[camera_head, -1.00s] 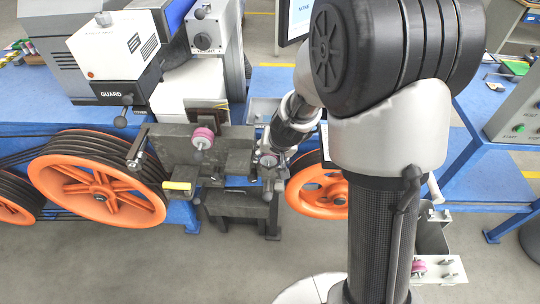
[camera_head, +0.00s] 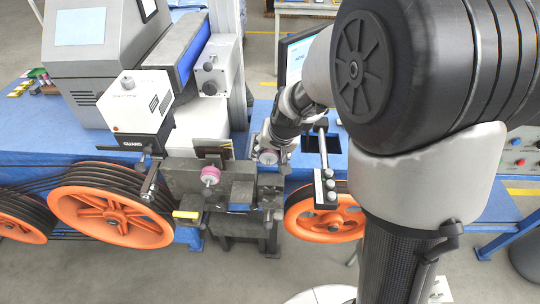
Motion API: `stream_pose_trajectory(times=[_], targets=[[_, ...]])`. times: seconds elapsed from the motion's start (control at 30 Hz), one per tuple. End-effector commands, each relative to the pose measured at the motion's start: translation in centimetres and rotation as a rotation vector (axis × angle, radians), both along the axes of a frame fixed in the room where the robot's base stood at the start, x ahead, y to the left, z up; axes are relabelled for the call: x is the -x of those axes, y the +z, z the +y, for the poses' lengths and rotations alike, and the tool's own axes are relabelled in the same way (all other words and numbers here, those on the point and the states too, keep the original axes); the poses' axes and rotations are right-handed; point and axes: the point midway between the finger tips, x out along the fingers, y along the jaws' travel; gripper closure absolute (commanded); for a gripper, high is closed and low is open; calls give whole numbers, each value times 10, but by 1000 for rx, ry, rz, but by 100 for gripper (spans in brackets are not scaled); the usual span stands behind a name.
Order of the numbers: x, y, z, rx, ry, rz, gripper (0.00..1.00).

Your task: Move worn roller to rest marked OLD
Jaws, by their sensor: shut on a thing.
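A pale pinkish roller (camera_head: 267,157) is at the end of my arm, and my gripper (camera_head: 268,148) is shut on it. It is held near the right end of the dark roller bracket (camera_head: 185,183); small gaps cannot be judged. A second, pinker roller (camera_head: 210,174) sits on that bracket, left of my gripper. Wear on either roller is too small to tell. No rest with a readable OLD mark shows; my arm covers much of the right side.
Orange pulleys (camera_head: 110,214) with dark belts stand at the left. The white guard housing (camera_head: 140,105) rises left of my gripper. A blue bench top (camera_head: 30,128) lies behind.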

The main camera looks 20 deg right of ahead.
Motion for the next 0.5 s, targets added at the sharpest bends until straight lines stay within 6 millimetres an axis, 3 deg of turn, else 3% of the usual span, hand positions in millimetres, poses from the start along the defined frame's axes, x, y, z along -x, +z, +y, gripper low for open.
stream_pose_trajectory(times=[0.5], targets=[[-1, 45, 0, 0, 0, -2, 78]])
